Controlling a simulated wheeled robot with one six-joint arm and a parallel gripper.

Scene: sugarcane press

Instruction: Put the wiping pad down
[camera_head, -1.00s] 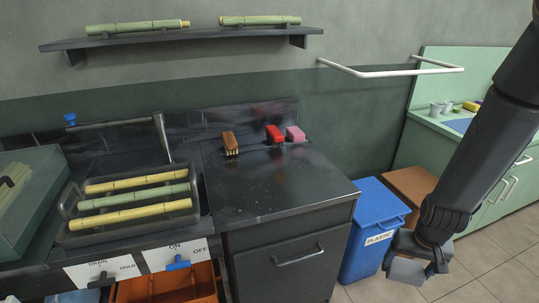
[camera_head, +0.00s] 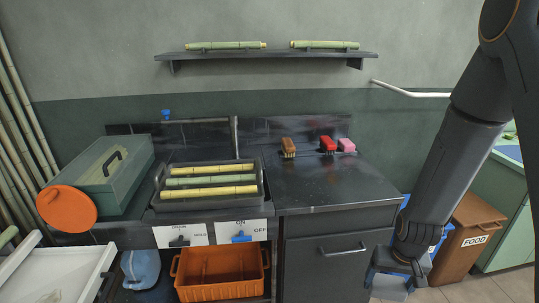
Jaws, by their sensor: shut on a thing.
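My gripper (camera_head: 397,268) is at the lower right, in front of the bins and below the counter top's height in the picture. It is shut on a light grey block (camera_head: 390,287), which I take to be the wiping pad. The pad hangs under the fingers, clear of any surface that I can see. Part of it is hidden by the fingers.
A dark counter (camera_head: 325,187) has free room in front of a brown brush (camera_head: 288,147), a red brush (camera_head: 327,144) and a pink block (camera_head: 346,145). Left are a cane tray (camera_head: 262,190) and orange crate (camera_head: 222,290). A brown FOOD bin (camera_head: 478,215) stands right.

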